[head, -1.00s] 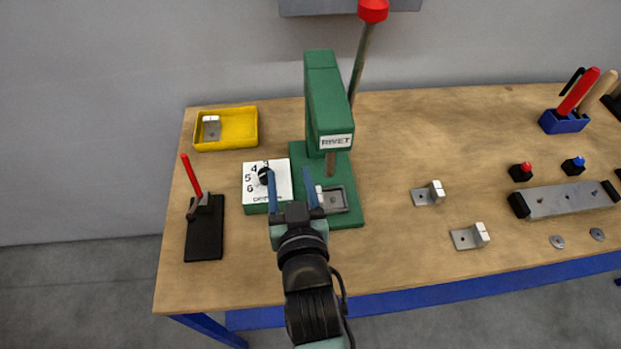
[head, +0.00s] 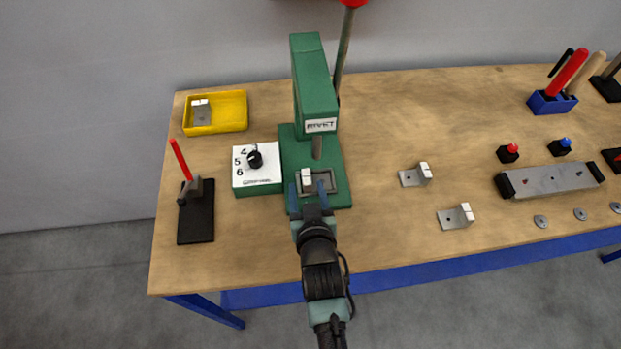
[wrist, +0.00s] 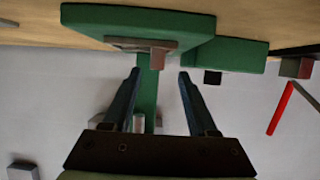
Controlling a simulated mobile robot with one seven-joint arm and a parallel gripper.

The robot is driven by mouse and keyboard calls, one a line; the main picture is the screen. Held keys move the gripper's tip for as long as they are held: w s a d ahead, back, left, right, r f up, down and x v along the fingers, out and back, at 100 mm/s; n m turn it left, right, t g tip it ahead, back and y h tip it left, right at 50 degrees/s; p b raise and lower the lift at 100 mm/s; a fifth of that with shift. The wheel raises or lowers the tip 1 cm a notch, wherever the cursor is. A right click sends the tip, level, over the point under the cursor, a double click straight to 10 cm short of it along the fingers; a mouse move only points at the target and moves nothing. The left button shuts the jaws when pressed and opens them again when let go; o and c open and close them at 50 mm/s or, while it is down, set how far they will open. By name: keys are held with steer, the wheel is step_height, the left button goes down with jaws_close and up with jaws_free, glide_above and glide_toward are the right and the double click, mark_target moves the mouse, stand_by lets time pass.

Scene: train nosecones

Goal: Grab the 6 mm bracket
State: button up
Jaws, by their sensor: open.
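Small grey L-shaped brackets with white upright faces are in the head view: one in the nest of the green rivet press (head: 306,176), one in the yellow tray, and two on the table (head: 416,175) (head: 456,217). No thickness marking is readable on them, so I cannot tell which is the 6 mm one. My gripper (head: 308,190) is open at the front of the press, its fingers either side of the nest bracket in the picture. In the wrist view my gripper (wrist: 159,75) is empty between its fingers; contact with the bracket cannot be told.
The green press (head: 314,85) stands tall just beyond my gripper. A dial box (head: 258,178) numbered 4, 5, 6 is to its left, then a black red-handled clamp (head: 196,215). The yellow tray (head: 228,127) is behind.

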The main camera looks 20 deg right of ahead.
mark_target(307, 181)
steer(key=shift+x, duration=2.55)
steer(key=shift+s+d+f, duration=0.1)
steer(key=shift+d, duration=0.1)
jaws_close()
